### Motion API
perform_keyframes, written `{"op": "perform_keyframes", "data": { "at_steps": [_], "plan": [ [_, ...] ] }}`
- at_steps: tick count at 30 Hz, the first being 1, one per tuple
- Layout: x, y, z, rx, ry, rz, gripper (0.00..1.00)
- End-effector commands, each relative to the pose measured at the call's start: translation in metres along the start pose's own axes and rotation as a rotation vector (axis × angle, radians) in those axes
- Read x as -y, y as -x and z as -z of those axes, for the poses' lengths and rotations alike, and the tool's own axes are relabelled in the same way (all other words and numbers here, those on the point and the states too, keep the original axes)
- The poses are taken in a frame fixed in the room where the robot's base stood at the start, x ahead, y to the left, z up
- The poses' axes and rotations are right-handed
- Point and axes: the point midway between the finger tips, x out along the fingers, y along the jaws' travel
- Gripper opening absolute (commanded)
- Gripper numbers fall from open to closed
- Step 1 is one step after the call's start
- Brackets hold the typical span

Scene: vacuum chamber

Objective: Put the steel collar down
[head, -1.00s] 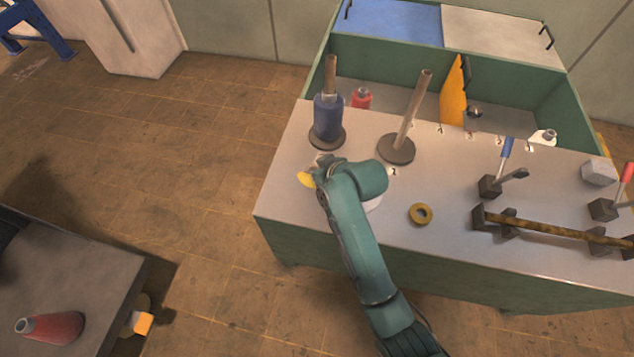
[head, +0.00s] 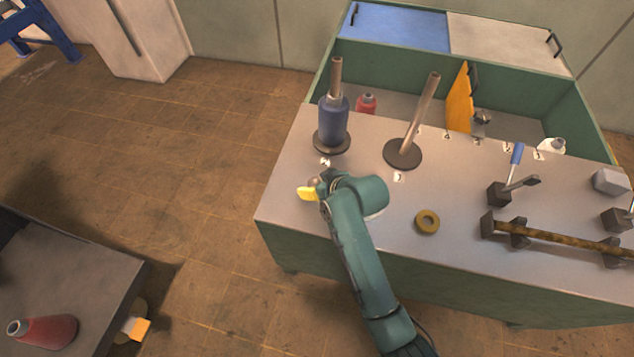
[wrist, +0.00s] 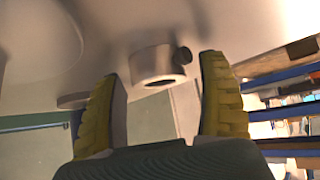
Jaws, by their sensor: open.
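The steel collar (wrist: 157,62) is a short pale grey ring with a dark knob on its side. In the wrist view it sits beyond and between my fingertips, against the pale bench top, with clear space to each finger. My gripper (wrist: 160,85) is open, with yellow-padded fingers well apart and nothing held between them. In the head view my gripper (head: 311,188) is low over the left front part of the bench (head: 290,222). My arm hides most of the collar there.
A blue sleeve (head: 333,122) stands on a left post. A bare tilted post (head: 421,110) rises from a round base behind my arm. A brass ring (head: 427,221) lies to the right, before a lever clamp (head: 504,190) and a long bar (head: 560,232).

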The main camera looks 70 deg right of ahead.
Motion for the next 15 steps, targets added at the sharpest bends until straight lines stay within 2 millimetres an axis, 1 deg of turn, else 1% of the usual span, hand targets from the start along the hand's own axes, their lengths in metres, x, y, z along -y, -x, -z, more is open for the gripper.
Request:
{"op": "perform_keyframes", "data": {
  "at_steps": [2,5,9,12,15],
  "plan": [
    [0.0,0.009,0.004,-0.002,0.0,-0.001,0.75],
    [0.0,0.03,0.005,-0.001,0.0,-0.001,0.75],
    [0.0,0.067,0.006,-0.001,-0.001,-0.001,0.75],
    [0.0,0.091,0.005,0.0,-0.001,-0.001,0.75],
    [-0.001,0.109,0.004,-0.001,-0.001,-0.001,0.75]
  ]
}}
